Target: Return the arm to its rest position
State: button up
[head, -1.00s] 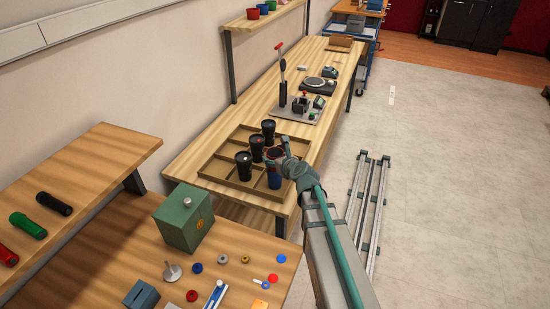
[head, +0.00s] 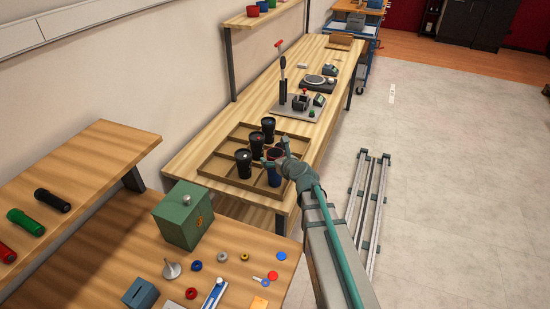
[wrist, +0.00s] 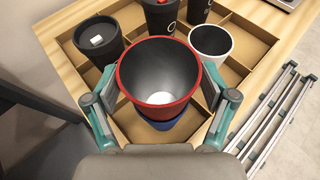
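My gripper (head: 276,152) is at the wooden compartment tray (head: 204,172) on the long workbench. In the wrist view its two fingers (wrist: 160,98) are spread on either side of a dark cup with a red rim (wrist: 158,104). Small gaps seem to show between the pads and the cup, so it looks let go. The cup stands in the tray's near right compartment, and its lower part is blue (head: 274,179). Black cups (head: 243,165) stand in other compartments. My arm reaches in from the lower right; its rest position is not marked in view.
A stand with a lever (head: 283,66) and small devices (head: 319,100) are farther along the bench. Metal rails (head: 371,205) lie on the floor at right. Open floor is beyond them.

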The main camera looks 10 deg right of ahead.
jog(key=shift+o, duration=0.2)
jog(key=shift+f, duration=0.5)
jog(key=shift+o, duration=0.6)
notch_tip(320, 180, up, 9)
jog(key=p, duration=0.8)
jog(key=shift+f+p, duration=0.15)
jog(key=shift+p, duration=0.2)
